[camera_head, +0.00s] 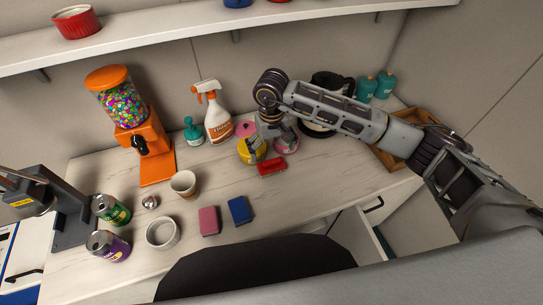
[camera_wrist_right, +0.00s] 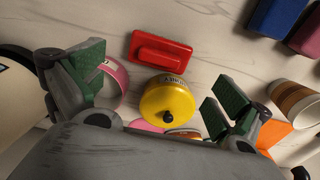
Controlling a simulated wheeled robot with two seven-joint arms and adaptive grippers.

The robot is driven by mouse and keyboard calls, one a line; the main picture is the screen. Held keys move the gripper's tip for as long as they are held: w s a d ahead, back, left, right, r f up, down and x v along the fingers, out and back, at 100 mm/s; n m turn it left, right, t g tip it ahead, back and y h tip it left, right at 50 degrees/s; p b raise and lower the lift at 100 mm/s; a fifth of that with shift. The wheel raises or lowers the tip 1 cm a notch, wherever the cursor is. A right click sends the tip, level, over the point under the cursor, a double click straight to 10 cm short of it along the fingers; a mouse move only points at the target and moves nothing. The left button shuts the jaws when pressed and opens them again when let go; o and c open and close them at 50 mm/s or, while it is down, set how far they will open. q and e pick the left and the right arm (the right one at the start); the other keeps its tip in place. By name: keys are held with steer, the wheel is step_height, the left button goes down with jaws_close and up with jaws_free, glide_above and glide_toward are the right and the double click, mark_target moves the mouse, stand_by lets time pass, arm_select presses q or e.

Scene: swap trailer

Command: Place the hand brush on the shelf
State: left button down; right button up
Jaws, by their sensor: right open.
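The red hand brush (camera_head: 271,167) lies on the white counter (camera_head: 330,180), just in front of a yellow round pot. In the right wrist view the brush (camera_wrist_right: 160,47) lies flat beyond the yellow pot, with a raised part on top. My right gripper (camera_head: 270,134) points down above the pots, behind the brush. In the wrist view its two fingers (camera_wrist_right: 157,85) are spread wide, with the yellow pot (camera_wrist_right: 168,101) showing between them and nothing held. The white wall shelf (camera_head: 180,38) runs along the top of the head view. My left gripper is not in view.
A spray bottle (camera_head: 216,112), orange candy dispenser (camera_head: 141,140) and pink pot (camera_wrist_right: 112,80) stand near the gripper. A cup (camera_head: 184,184), pink sponge (camera_head: 208,221) and blue sponge (camera_head: 239,210) are in front. A red bowl (camera_head: 76,24) sits at the shelf's left. A drawer (camera_head: 357,236) is open.

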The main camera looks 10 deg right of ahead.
mark_target(271, 161)
steer(key=shift+r+b, duration=0.35)
steer(key=shift+r, duration=1.55)
